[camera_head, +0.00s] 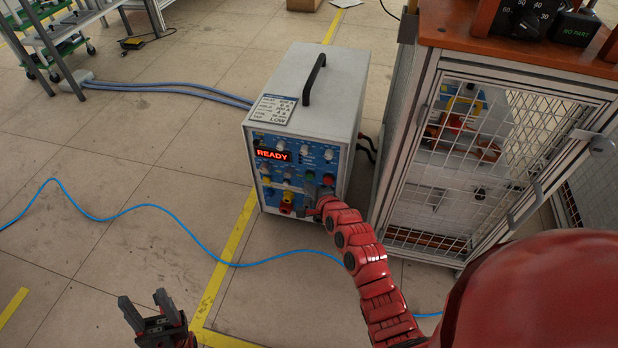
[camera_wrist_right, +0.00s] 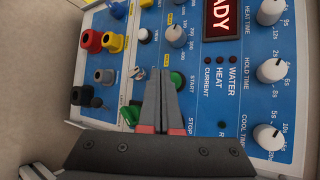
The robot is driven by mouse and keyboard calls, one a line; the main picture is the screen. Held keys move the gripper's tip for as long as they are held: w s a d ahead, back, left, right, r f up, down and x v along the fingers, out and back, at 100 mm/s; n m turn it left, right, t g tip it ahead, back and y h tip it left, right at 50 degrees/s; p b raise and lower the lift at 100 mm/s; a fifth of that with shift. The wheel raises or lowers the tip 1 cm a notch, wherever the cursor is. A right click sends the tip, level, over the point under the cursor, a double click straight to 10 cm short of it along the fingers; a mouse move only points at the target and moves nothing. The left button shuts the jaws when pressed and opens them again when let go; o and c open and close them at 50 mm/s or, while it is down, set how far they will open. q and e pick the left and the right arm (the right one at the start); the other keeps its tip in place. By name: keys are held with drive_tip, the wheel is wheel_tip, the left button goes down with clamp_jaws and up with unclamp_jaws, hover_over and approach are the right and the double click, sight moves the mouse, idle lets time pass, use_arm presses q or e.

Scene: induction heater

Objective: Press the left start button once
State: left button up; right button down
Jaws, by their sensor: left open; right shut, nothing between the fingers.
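The heater (camera_head: 305,120) is a white box with a blue front panel and a red display reading READY (camera_head: 272,154). A green start button (camera_head: 310,175) shows on the panel, with a red button (camera_head: 327,179) to its right. In the right wrist view the green button (camera_wrist_right: 178,82) by the START label is partly hidden behind my fingers. My right gripper (camera_wrist_right: 162,72) is shut and empty, its tips close beside this button; I cannot tell whether they touch. It is at the panel's lower right in the head view (camera_head: 316,203). My left gripper (camera_head: 143,304) is open and empty, low over the floor.
A wire-mesh cabinet (camera_head: 450,160) with an orange top stands close right of the heater. A blue cable (camera_head: 150,207) crosses the floor. The floor at left is mostly free.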

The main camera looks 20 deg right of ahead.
drive_tip(key=shift+w+d, duration=0.1)
drive_tip(key=shift+w+d, duration=0.15)
drive_tip(key=shift+w, duration=0.1)
drive_tip(key=shift+w+d, duration=0.25)
drive_tip(key=shift+w, duration=0.1)
idle(1.1)
drive_tip(key=shift+s+a+p, duration=0.45)
drive_tip(key=shift+s+p, duration=0.2)
drive_tip(key=shift+s, duration=0.05)
